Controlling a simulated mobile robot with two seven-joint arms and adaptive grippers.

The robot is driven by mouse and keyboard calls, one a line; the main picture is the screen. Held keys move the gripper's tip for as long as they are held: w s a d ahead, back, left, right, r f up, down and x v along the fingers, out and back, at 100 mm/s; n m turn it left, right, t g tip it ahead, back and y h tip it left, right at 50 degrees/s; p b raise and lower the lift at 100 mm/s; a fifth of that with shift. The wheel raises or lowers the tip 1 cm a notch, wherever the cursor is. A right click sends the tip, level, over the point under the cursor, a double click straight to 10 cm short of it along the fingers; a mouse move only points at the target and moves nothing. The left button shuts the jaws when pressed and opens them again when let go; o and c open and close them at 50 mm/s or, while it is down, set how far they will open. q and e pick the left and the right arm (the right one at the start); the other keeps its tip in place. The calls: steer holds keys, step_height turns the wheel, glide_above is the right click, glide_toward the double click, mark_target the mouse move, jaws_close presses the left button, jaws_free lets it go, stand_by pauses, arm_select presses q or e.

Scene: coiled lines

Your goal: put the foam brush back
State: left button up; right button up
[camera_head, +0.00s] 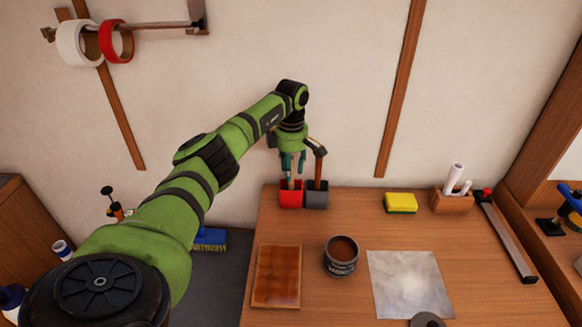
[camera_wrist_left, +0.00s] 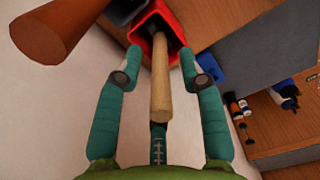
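A tool with a pale wooden handle (camera_wrist_left: 160,85), which looks like the foam brush, stands in the red cup (camera_head: 291,198) at the table's back left edge. Its lower end is inside the cup and hidden. The red cup also shows in the left wrist view (camera_wrist_left: 138,28). My left gripper (camera_head: 292,163) is above the red cup, pointing down. In the left wrist view its teal fingers (camera_wrist_left: 163,78) are spread on both sides of the handle, with gaps to each side. My right gripper is in neither view.
A dark grey cup (camera_head: 317,197) beside the red one holds another brown-handled tool (camera_head: 319,168), close to my left gripper. A can (camera_head: 341,257), a wooden panel (camera_head: 277,277), a grey sheet (camera_head: 408,284) and a yellow sponge (camera_head: 401,203) are on the table (camera_head: 365,220).

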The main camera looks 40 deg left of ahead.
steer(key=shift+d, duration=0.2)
arm_select(q)
steer(key=shift+r, duration=0.55)
step_height(320, 180, up, 11)
steer(key=b, duration=0.2)
steer(key=shift+w+f+b, duration=0.1)
steer(key=shift+f+b, duration=0.1)
steer(key=shift+b, duration=0.2)
steer(key=shift+r, duration=0.35)
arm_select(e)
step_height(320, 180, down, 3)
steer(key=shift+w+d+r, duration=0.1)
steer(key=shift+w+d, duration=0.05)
